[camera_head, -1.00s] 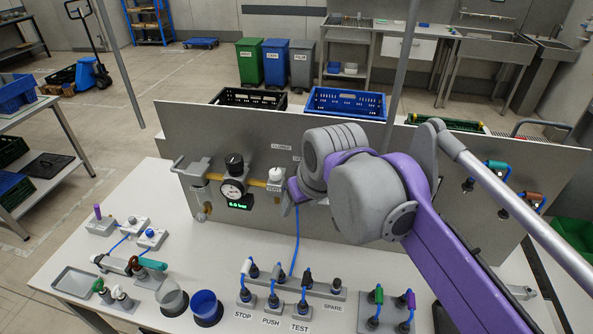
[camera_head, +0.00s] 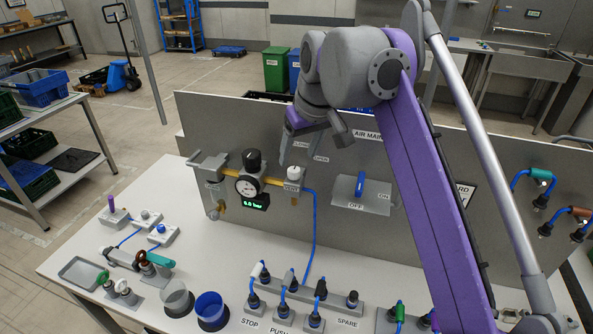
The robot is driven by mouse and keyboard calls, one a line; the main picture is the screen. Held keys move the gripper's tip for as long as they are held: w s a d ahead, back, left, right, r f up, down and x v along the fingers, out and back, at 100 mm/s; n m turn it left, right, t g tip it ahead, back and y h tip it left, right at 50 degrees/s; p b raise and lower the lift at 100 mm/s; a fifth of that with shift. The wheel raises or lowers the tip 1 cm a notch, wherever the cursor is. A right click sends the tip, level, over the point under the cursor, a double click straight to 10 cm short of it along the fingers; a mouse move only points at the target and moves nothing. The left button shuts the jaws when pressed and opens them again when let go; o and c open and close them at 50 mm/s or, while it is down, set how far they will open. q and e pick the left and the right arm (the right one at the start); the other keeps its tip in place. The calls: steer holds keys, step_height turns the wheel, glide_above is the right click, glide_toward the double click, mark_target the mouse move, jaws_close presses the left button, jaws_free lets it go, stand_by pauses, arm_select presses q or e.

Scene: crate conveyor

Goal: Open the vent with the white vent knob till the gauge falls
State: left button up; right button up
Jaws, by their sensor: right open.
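The white vent knob (camera_head: 293,173) sits on top of the vent fitting at the right end of the brass pipe, on the grey panel. The round gauge (camera_head: 248,186) is to its left, with a green display (camera_head: 257,201) that seems to read 6.0 bar. My right gripper (camera_head: 312,146) is open and empty, just above and to the right of the knob. One finger hangs close above the knob in the picture; I cannot tell the gap in depth. The knob is in plain sight. My left gripper is not in view.
A black knob (camera_head: 252,160) tops the regulator above the gauge. A blue lever (camera_head: 360,184) stands on the panel to the right. A blue hose (camera_head: 315,225) runs down from the vent fitting. Plugs, cups and a tray (camera_head: 82,272) stand on the white table.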

mark_target(294, 169)
steer(key=b+x, duration=0.1)
steer(key=x, duration=0.4)
steer(key=shift+f, duration=0.2)
jaws_close()
